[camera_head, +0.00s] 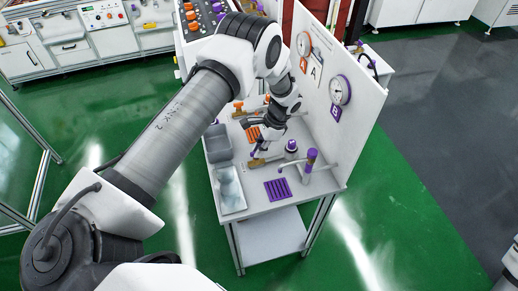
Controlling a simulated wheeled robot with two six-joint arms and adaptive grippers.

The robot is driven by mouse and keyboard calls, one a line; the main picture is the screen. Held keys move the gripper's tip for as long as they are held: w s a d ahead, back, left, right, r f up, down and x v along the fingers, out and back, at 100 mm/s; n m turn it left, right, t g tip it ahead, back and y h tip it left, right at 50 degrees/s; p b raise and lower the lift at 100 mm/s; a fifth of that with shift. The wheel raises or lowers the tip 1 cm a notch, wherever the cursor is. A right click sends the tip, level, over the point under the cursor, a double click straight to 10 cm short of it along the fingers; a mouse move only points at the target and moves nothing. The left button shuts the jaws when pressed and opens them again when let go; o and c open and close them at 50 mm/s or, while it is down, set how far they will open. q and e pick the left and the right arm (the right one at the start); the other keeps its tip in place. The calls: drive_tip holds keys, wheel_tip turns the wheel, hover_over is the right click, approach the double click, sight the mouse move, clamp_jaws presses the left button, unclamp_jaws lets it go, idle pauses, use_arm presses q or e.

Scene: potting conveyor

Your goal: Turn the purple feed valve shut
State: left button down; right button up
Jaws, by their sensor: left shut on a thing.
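My left gripper (262,143) reaches down over the bench from above and is shut on the purple handle. The fingers are small and dark here, and the wrist hides part of the handle. My right gripper is out of view.
A purple-topped tap (311,156) and a purple-capped bottle (291,147) stand close right of the valve. A purple slotted mat (278,189), a white tray (232,204) and a grey bin (216,143) lie on the bench. Gauge B (340,90) hangs on the panel.

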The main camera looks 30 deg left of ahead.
use_arm(q)
drive_tip(key=shift+s+f, duration=0.1)
drive_tip(key=shift+f, duration=0.15)
drive_tip(key=n+b, duration=0.2)
drive_tip(key=shift+f+n+g+h+b, duration=0.2)
drive_tip(key=shift+n+g+h+b, duration=0.2)
drive_tip(key=shift+a+n+h+b, duration=0.15)
drive_tip(key=shift+n+h+b, duration=0.15)
drive_tip(key=shift+n+b, duration=0.45)
drive_tip(key=n+h, duration=0.1)
drive_tip(key=n, duration=0.2)
drive_tip(key=shift+a+b, duration=0.1)
drive_tip(key=shift+b, duration=0.25)
drive_tip(key=n+h, duration=0.1)
drive_tip(key=n, duration=0.3)
drive_tip(key=shift+a+r+n+h+b, duration=0.2)
drive_tip(key=shift+n+h+b, duration=0.1)
drive_tip(key=shift+h, duration=0.1)
drive_tip(key=n+h, duration=0.1)
drive_tip(key=n, duration=0.1)
drive_tip(key=shift+s+a+n, duration=0.1)
drive_tip(key=shift+n, duration=0.25)
drive_tip(key=shift+s+a+n+t+h+p, duration=0.15)
drive_tip(key=shift+n+t+h+p, duration=0.3)
drive_tip(key=shift+n, duration=1.15)
